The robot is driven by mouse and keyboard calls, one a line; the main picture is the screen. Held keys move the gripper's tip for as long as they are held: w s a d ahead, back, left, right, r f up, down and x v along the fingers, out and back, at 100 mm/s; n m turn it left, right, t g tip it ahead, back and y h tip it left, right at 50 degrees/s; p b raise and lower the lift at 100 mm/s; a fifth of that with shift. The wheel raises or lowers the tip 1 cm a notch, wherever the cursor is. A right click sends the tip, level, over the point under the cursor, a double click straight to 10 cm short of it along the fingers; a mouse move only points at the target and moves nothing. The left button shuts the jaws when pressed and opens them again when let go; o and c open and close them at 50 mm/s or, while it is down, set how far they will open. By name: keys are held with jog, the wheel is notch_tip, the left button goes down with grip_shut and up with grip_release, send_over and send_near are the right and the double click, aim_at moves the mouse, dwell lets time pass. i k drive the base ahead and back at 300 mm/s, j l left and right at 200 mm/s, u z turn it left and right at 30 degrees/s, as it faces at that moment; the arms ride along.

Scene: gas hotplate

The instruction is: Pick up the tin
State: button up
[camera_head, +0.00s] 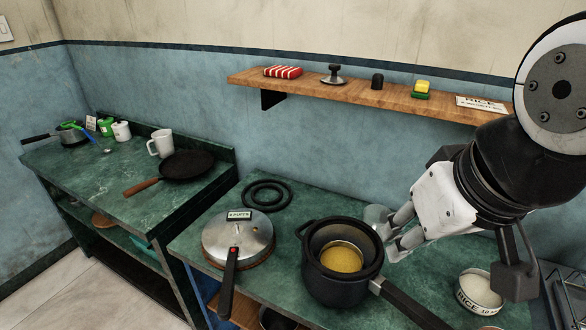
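A round tin with a white label reading "RICE" (479,291) stands on the green worktop at the lower right, with pale contents showing at its open top. My gripper (390,243) is left of this tin and higher, pointing down-left beside the dark pot. Its two pale fingers are apart and I see nothing held between them. A pale grey cylindrical thing (375,215) stands just behind the fingertips, partly hidden by them; I cannot tell what it is or whether they touch.
A dark pot (325,287) with yellow contents and a long handle stands close to my gripper. A lidded pan (238,240) and black rings (266,195) are left of it. A wooden shelf (350,95) runs above. A frying pan (187,164) and mug (161,143) stand on the left counter.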

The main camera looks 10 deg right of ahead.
aim_at(471, 288)
jog(key=k+j+z, duration=0.1)
jog(key=z, duration=0.3)
jog(key=k+j+z, duration=0.15)
jog(key=z, duration=0.25)
jog(key=k+j+z, duration=0.1)
jog(key=z, duration=0.3)
